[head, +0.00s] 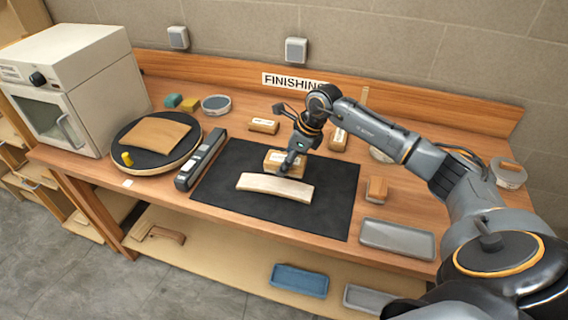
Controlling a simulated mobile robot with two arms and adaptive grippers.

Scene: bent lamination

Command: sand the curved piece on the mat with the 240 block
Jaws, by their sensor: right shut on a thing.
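The pale curved piece (274,187) lies on the black mat (325,213), its long side running left to right. My right gripper (288,163) is over the mat, just behind the curved piece. It is shut on a wooden block (272,157) with a pale label, too small to read. The block is close to the curved piece's back edge; I cannot tell whether they touch. Other labelled blocks stand behind the mat, one at the back left (264,126) and one to the right (338,139). My left gripper is not in view.
A dark round turntable (192,160) with a wooden panel stands left, beside a white oven (75,80). A long dark tool (201,158) borders the mat's left. A small block (376,190) and grey tray (397,239) lie right of the mat.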

